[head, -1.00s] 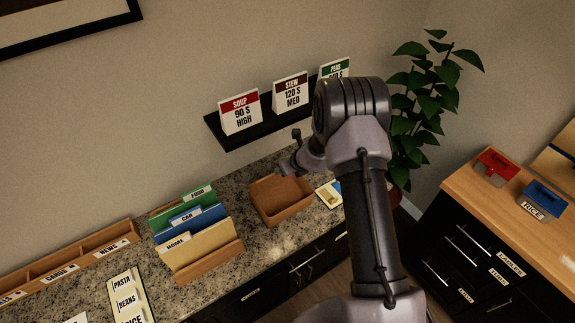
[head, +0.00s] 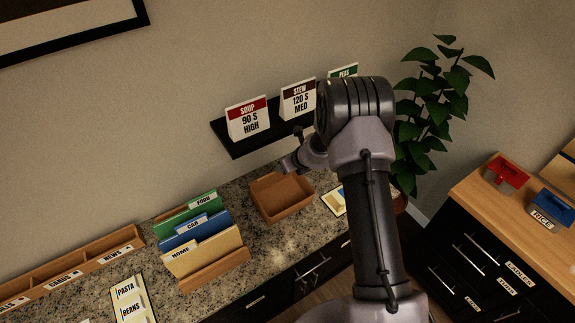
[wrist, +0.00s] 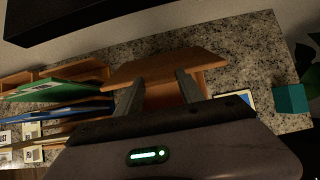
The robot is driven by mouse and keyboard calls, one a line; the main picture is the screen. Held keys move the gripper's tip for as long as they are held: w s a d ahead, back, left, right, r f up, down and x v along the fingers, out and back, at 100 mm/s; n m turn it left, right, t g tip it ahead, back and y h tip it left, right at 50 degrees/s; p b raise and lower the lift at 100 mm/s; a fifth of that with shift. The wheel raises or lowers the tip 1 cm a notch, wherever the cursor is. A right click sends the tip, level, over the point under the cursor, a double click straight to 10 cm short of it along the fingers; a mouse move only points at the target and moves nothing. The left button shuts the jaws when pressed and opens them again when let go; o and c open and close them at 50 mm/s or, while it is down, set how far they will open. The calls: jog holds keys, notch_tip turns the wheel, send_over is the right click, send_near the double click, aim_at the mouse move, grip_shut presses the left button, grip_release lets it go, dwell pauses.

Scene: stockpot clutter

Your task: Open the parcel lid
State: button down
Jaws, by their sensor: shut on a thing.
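The parcel is an orange-brown box (head: 283,198) on the granite counter, right of the folders. In the wrist view a wide brown panel (wrist: 165,68), which looks like its lid, spans beyond my fingertips, with more brown surface between the fingers. My gripper (wrist: 161,80) has its two fingers apart against this brown piece and is shut on it. The exact contact is hard to see.
A folder rack (head: 215,276) stands left of the parcel. A black shelf (head: 236,144) with sign cards hangs on the wall behind. A small card (head: 338,203) lies right of the parcel, and a plant (head: 430,105) stands beyond my arm. A teal block (wrist: 290,98) shows at the right.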

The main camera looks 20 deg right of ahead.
jog(key=shift+w, duration=0.15)
dwell(0.3)
jog(key=c, duration=0.7)
grip_release()
jog(key=p+v, duration=0.1)
jog(key=v, duration=1.6)
jog(key=shift+s+r, duration=0.15)
jog(key=shift+s, duration=0.15)
